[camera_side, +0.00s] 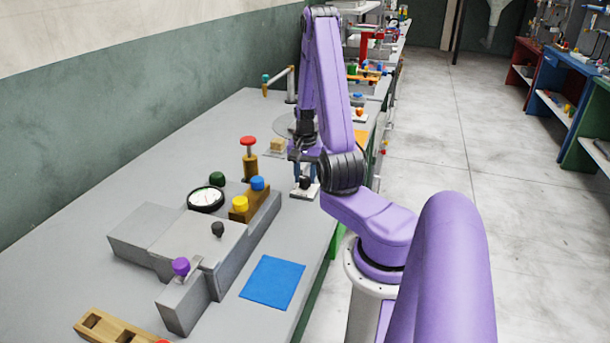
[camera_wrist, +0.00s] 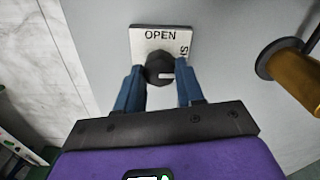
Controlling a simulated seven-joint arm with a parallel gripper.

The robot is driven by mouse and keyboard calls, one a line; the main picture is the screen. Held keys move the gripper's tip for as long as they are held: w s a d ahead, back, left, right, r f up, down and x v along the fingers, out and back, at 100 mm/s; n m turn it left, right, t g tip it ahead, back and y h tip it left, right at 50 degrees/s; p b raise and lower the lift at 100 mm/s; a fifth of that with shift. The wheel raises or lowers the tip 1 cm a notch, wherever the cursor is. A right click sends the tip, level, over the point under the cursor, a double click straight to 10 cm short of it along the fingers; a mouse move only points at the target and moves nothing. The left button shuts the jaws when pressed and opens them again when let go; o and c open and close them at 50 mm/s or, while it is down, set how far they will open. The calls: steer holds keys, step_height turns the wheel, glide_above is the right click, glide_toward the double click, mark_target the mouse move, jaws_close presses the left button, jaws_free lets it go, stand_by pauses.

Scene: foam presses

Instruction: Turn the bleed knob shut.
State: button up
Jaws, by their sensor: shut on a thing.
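The bleed knob (camera_wrist: 158,68) is a dark round knob with a white pointer line. It stands on a white plate (camera_wrist: 146,40) marked "OPEN", with a second, partly hidden word at its right edge. In the wrist view the white line points right, toward that second word. My gripper (camera_wrist: 160,80) has its two blue fingers on either side of the knob, shut on it. In the side view my gripper (camera_side: 303,168) is low over the same white plate (camera_side: 305,192), and the dark knob (camera_side: 305,182) shows below it.
A brass post with a red top (camera_side: 248,155) stands left of my gripper; its brass part (camera_wrist: 290,65) shows in the wrist view. A grey press with a gauge (camera_side: 206,198) and coloured knobs stands nearer. A blue mat (camera_side: 273,282) lies flat on the bench.

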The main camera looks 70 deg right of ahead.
mark_target(305, 178)
stand_by(0.4)
steer(key=o, duration=1)
steer(key=shift+o, duration=0.2)
steer(key=shift+r, duration=0.1)
step_height(305, 178, up, 17)
steer(key=shift+r, duration=0.15)
